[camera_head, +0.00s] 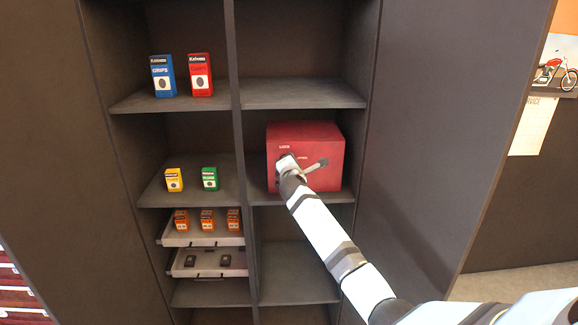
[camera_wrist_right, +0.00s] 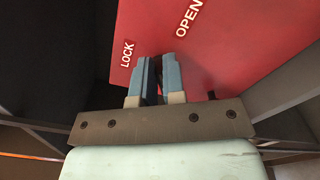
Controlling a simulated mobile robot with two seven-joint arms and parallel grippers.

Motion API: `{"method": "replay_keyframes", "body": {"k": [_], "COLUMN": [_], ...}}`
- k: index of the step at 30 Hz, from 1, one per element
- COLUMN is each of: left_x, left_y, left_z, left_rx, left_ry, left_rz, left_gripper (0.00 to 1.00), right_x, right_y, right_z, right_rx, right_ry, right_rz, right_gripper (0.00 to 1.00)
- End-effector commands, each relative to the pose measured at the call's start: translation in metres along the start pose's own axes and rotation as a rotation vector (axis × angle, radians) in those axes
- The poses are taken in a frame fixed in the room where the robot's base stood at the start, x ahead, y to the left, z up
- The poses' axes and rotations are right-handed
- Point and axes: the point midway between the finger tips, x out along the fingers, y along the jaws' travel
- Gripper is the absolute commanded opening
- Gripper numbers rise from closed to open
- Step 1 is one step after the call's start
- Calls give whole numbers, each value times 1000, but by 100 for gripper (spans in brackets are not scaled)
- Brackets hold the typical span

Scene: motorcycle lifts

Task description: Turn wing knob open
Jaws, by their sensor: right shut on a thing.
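A red box (camera_head: 328,138) stands on a middle shelf in the right column of the cabinet. Its front face also fills much of the right wrist view (camera_wrist_right: 225,65), with the white words LOCK and OPEN. My right gripper (camera_wrist_right: 158,76) is at this face, its two fingers close together beside the word LOCK. It is shut on the wing knob, a dark part that shows only as a narrow strip between the fingers. In the head view my right gripper (camera_head: 287,163) covers the knob. The knob's exact angle cannot be told. My left gripper is not in view.
A grey lever (camera_head: 318,164) sticks out at the box front, right of my gripper. Blue (camera_head: 162,77) and red (camera_head: 200,75) cartons stand upper left, yellow (camera_head: 174,180) and green (camera_head: 209,179) ones below. Two trays (camera_head: 205,239) jut out underneath. The shelf below the box is empty.

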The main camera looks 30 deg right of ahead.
Motion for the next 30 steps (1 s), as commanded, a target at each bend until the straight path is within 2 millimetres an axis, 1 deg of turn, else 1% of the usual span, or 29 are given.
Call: {"method": "replay_keyframes", "body": {"k": [1,3,9,15,21,30], "left_x": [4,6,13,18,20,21], "left_y": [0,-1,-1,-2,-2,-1], "left_z": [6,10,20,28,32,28], "left_rx": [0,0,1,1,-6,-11], "left_ry": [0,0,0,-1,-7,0], "left_rz": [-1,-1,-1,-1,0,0], "left_gripper": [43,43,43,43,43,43], "right_x": [0,0,0,0,0,0], "right_y": [-3,-4,-6,-8,-9,-9], "right_z": [-1,-1,-2,-2,-2,-2], "right_rx": [46,112,286,425,516,570], "right_ry": [-1,-1,-1,-1,-1,-1], "right_rz": [2,2,2,2,2,2], "right_gripper": [0,0,0,0,0,0]}}
